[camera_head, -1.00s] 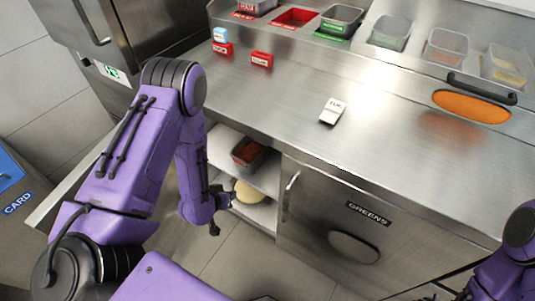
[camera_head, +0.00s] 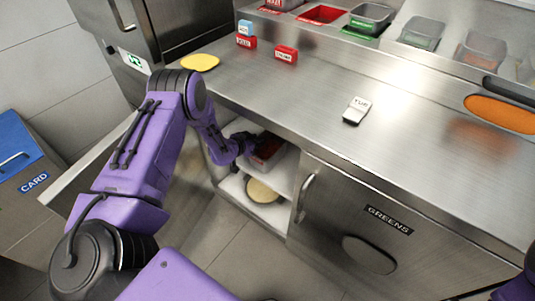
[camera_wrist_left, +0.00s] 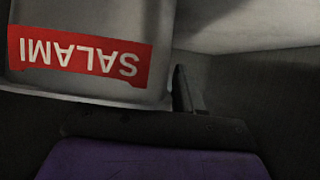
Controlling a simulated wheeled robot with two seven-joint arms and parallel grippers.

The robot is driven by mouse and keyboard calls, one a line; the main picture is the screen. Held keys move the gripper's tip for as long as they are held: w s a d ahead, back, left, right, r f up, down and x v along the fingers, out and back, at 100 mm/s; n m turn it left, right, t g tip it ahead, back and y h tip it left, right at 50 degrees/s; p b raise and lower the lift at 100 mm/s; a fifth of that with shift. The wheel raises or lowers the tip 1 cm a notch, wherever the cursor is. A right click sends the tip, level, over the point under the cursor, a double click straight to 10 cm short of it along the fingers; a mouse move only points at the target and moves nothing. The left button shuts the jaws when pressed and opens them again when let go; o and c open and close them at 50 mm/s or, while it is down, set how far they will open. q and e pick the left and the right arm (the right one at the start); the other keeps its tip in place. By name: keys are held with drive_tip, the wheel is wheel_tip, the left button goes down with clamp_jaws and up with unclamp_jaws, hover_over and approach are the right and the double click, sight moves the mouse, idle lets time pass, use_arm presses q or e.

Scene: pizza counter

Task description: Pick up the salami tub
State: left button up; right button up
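The salami tub (camera_head: 268,158) is a grey open tub with dark red contents, on the upper shelf of the open compartment under the counter. In the left wrist view its red SALAMI label (camera_wrist_left: 80,55) appears upside down at the upper left. My left gripper (camera_head: 257,143) is at the tub's near left side in the head view. In the wrist view one dark finger (camera_wrist_left: 184,90) stands right beside the tub wall; the other finger is hidden, so I cannot tell whether they grip. My right gripper is out of view.
A pale round item (camera_head: 262,191) lies on the lower shelf. The GREENS door (camera_head: 385,225) is right of the compartment, with the counter edge above.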

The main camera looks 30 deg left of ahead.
use_arm(q)
clamp_jaws()
idle(1.4)
